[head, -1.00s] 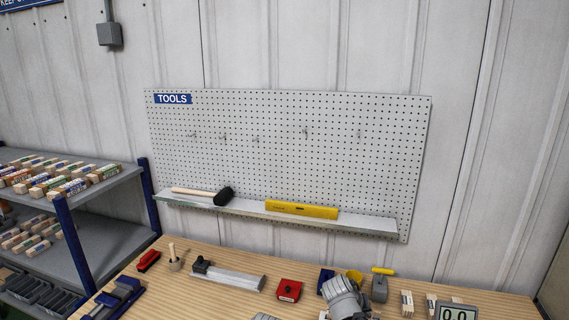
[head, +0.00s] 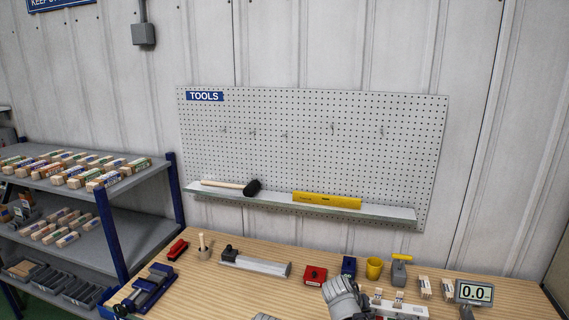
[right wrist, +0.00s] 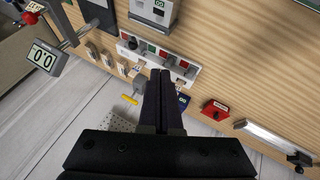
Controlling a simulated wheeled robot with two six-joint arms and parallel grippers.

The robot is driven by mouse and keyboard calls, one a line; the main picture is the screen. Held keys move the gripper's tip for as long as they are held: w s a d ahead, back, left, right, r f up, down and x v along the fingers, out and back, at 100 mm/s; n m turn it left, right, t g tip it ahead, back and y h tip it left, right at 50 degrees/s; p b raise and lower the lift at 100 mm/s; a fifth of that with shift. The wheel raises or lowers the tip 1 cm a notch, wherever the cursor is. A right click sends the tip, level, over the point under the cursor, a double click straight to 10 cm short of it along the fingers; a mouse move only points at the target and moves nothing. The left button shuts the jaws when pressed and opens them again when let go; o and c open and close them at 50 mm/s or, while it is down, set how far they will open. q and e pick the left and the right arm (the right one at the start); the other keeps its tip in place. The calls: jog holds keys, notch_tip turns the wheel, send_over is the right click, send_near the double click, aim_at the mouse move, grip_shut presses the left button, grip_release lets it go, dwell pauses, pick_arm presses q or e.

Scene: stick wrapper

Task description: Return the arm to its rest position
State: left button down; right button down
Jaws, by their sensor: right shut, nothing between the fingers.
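My right gripper (right wrist: 161,75) is shut and empty in the right wrist view, its two dark fingers together. Its fingertips overlap the edge of a white strip (right wrist: 184,70) with coloured slots; I cannot tell the height between them. In the head view my grey right arm part (head: 340,296) shows at the bottom, over the wooden bench (head: 225,290), left of that strip (head: 408,311). The fingers are hard to make out there. A small grey piece at the bottom edge may be mine; no left gripper is recognisable.
Near the arm are a red box (head: 315,275), a blue block (head: 349,265), a yellow cup (head: 374,268) and a yellow-handled tool (head: 400,272). A display reading 0.0 (head: 474,292) stands at right. A pegboard (head: 300,150) is behind, a shelf rack (head: 115,235) at left.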

jog(key=s+a+f+n+g+y+b, duration=0.2)
jog(key=s+a+f+b, duration=0.2)
jog(key=s+a+f, duration=0.3)
jog(key=s+a+f+n+g+y+b, duration=0.2)
jog(key=s+a+f+b, duration=0.3)
jog(key=s, duration=0.7)
jog(key=a+f+n, duration=0.1)
jog(key=a+f, duration=0.1)
jog(key=a, duration=0.2)
jog(key=shift+a+g+y, duration=0.25)
jog(key=shift+g+y, duration=0.05)
jog(key=shift+g, duration=0.1)
jog(key=shift+f, duration=0.1)
